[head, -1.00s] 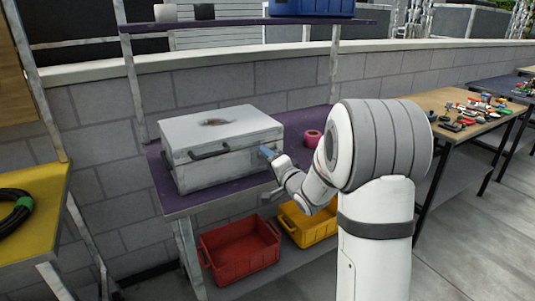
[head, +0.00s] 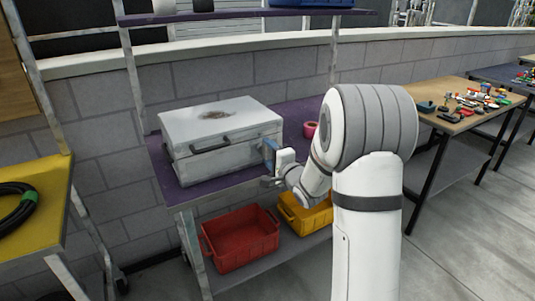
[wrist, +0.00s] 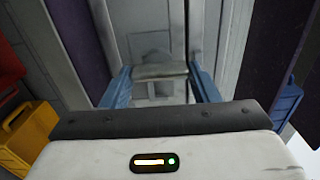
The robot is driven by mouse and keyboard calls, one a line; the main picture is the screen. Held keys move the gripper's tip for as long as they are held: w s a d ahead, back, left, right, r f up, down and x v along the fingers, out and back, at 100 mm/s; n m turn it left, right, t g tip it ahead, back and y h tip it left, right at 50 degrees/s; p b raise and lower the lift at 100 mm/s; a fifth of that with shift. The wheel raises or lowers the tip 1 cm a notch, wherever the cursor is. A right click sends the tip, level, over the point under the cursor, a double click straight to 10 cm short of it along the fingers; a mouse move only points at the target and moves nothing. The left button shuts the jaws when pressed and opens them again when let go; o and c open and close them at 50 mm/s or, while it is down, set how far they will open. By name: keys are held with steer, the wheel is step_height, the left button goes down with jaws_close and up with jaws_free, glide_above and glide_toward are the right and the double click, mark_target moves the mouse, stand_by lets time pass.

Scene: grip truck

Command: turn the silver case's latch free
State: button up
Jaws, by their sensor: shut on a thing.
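The silver case (head: 240,125) sits closed on the purple shelf (head: 185,196), its dark handle (head: 210,144) on the front face. My gripper (head: 270,152) is at the case's right end. In the wrist view the silver latch (wrist: 160,72) sticks out from the case's wall (wrist: 207,30), across the seam side. My gripper's blue fingers (wrist: 162,85) stand on either side of the latch and are shut on it. In the head view the latch is hidden behind my gripper.
A pink roll (head: 310,129) lies on the shelf right of the case. A red bin (head: 240,238) and a yellow bin (head: 305,214) stand below. A wooden table (head: 455,105) with small parts is at the right, a yellow table (head: 40,220) with coiled cable at the left.

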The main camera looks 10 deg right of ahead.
steer(key=o, duration=1)
steer(key=v, duration=0.8)
steer(key=shift+r, duration=0.1)
